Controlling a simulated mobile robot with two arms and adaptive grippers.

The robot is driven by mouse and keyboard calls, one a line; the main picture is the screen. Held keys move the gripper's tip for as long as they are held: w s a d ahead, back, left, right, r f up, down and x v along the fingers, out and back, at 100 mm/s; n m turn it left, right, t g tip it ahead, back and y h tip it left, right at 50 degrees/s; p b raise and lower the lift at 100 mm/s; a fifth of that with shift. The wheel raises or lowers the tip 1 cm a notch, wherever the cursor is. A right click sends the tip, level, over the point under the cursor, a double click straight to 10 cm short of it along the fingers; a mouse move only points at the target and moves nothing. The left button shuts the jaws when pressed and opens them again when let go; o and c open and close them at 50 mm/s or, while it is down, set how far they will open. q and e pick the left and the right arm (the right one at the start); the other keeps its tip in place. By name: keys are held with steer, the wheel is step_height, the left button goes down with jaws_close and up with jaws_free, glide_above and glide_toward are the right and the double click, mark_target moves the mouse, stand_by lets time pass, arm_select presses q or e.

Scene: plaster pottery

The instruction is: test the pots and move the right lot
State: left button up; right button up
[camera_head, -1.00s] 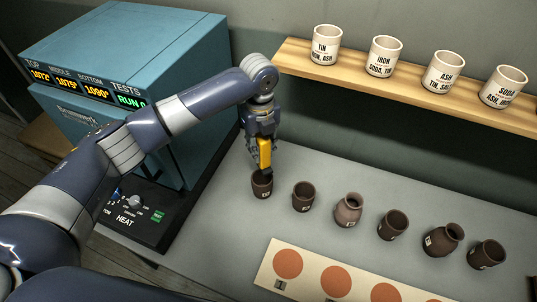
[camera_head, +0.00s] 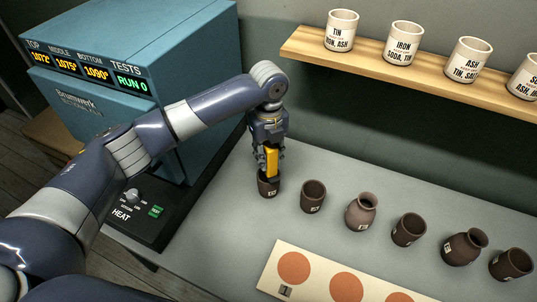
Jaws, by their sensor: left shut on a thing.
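A row of several small brown pots stands on the grey table. My left gripper (camera_head: 268,178) points down at the leftmost cup-shaped pot (camera_head: 268,188) and is shut on it; the pot looks to be at table level. Small white labels show on several. The blue kiln (camera_head: 140,75) reads 1072°, 1075°, 1090° and RUN 0. My right gripper is not in view.
A wooden shelf (camera_head: 420,82) at the back holds labelled white jars, including tin (camera_head: 341,31), iron (camera_head: 404,43) and ash (camera_head: 468,60). A cream board (camera_head: 322,268) with orange discs lies in front. The heat control panel (camera_head: 135,208) is at the kiln's front.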

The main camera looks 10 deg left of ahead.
mark_target(268, 143)
arm_select(q)
steer(key=shift+f, duration=0.5)
stand_by(0.8)
steer(key=shift+s+f+p, duration=0.1)
steer(key=shift+p, duration=0.2)
stand_by(1.9)
step_height(268, 143, up, 7)
steer(key=p, duration=0.7)
steer(key=shift+p, duration=0.3)
stand_by(0.3)
